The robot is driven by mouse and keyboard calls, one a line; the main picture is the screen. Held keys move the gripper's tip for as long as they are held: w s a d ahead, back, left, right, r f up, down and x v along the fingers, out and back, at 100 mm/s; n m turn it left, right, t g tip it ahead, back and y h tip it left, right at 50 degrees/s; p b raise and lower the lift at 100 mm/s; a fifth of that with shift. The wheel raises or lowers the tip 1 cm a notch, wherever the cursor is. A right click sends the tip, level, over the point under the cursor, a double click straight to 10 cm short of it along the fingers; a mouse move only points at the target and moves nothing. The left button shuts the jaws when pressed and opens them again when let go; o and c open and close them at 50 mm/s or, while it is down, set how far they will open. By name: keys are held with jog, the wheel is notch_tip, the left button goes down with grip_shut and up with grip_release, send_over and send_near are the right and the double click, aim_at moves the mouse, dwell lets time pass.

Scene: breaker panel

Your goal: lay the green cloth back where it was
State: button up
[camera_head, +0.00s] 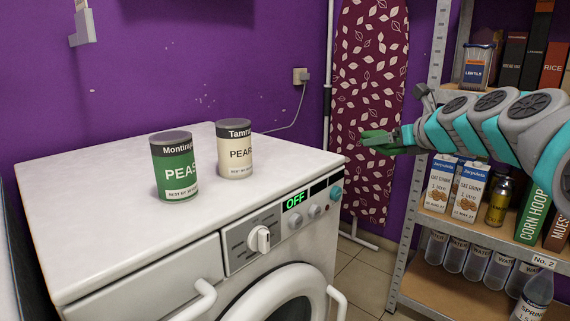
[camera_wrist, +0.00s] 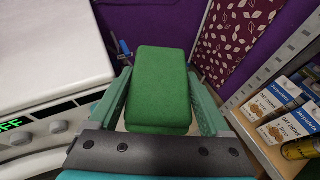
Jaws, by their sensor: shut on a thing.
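The green cloth (camera_wrist: 160,85) is a folded green pad. In the wrist view it sits between the two fingers of my gripper (camera_wrist: 163,100), which is shut on it. In the head view my gripper (camera_head: 385,142) reaches in from the right and holds the green cloth (camera_head: 378,137) in the air, past the right edge of the washing machine and in front of the ironing board. Part of the cloth is hidden behind the fingers there.
The white washing machine (camera_head: 100,215) bears a green can (camera_head: 174,168) and a cream can (camera_head: 235,150); the rest of its top is clear. A patterned ironing board (camera_head: 368,60) leans on the purple wall. Shelves (camera_head: 425,222) with cartons, jars and bottles stand at right.

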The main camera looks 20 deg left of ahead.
jog(key=s+a+r+n+g+y+b, duration=0.1)
jog(key=s+a+n+g+y, duration=0.1)
jog(key=s+a+n+g, duration=0.3)
jog(key=s+a+r+n+y+b, duration=0.1)
jog(key=s+a+r+y, duration=0.15)
jog(key=s, duration=0.35)
jog(key=b, duration=0.1)
send_over(286, 157)
notch_tip(286, 157, down, 2)
jog(key=shift+f+h, duration=0.1)
jog(key=shift+h, duration=0.25)
jog(key=shift+f+b, duration=0.85)
jog(key=shift+f, duration=0.8)
jog(key=shift+f+m, duration=0.1)
jog(key=shift+m, duration=0.2)
jog(key=o, duration=1.3)
jog(key=shift+f, duration=0.1)
jog(key=p+v, duration=0.1)
jog(key=v, duration=1.1)
jog(key=shift+p, duration=0.35)
